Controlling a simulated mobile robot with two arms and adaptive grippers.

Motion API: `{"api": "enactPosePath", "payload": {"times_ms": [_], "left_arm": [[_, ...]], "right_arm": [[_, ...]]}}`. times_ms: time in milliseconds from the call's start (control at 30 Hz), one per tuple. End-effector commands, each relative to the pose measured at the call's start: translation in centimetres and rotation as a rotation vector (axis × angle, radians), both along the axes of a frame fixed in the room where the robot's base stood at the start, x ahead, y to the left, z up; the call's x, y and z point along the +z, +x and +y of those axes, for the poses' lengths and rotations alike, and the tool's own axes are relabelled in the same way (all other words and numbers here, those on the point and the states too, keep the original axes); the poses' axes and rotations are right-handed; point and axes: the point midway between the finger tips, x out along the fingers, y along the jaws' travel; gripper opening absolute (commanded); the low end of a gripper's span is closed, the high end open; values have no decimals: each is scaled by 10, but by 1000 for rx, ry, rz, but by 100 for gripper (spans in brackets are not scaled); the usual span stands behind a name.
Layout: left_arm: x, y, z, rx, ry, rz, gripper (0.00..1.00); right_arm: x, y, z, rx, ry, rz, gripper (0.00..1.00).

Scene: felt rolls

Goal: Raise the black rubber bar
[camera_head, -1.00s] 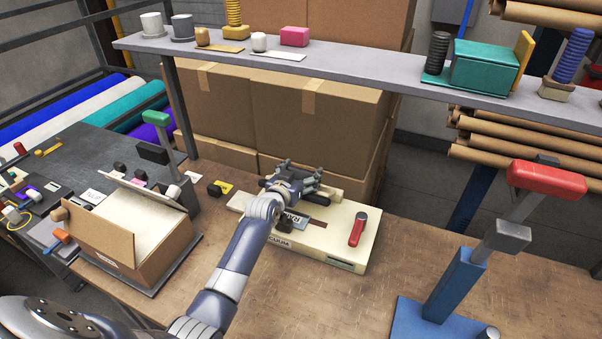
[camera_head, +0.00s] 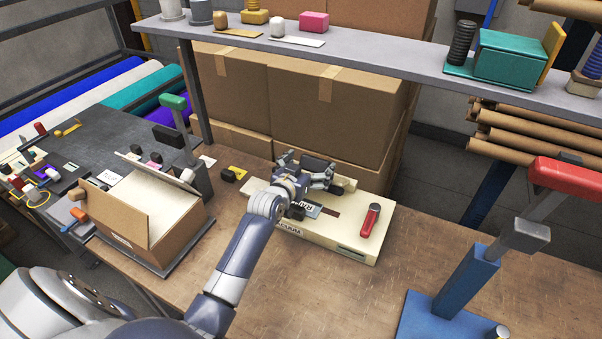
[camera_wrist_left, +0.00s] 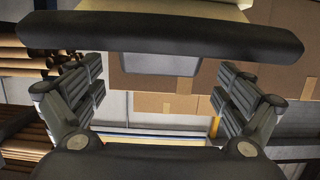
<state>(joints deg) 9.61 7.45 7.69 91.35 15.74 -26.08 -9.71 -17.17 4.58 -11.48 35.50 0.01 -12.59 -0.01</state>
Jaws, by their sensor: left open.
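The black rubber bar (camera_wrist_left: 160,37) spans the top of the left wrist view, just beyond my left fingertips, with a cream surface above it. My left gripper (camera_head: 308,172) is over the back of the cream vacuum machine (camera_head: 350,244) in the head view. It is open, and its two fingers also show spread apart in the left wrist view (camera_wrist_left: 160,78). Nothing shows clasped between them. In the head view my gripper largely hides the bar, and I cannot tell whether they touch. My right gripper is not in view.
The machine carries a red handle (camera_head: 370,219) on its right. An open cardboard box (camera_head: 127,230) stands to the left. A blue stand (camera_head: 465,285) with a red grip is at the right. Big cartons (camera_head: 340,115) stand behind.

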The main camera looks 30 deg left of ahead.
Motion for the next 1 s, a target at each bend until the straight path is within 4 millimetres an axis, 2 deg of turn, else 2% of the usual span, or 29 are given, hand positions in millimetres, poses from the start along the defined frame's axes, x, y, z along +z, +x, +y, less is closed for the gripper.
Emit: {"api": "enactPosePath", "payload": {"times_ms": [200,400,800,833,933,1000], "left_arm": [[10,-38,-2,0,0,-1,95],[16,-60,-3,1,0,-2,95],[18,-67,-4,0,0,-2,95],[18,-67,-4,0,0,-2,90],[20,-66,-7,-20,50,2,68],[24,-64,-16,-69,173,14,52]], "right_arm": [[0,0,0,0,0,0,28],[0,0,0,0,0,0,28],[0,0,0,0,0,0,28],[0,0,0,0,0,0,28],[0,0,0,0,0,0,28],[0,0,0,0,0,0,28]]}}
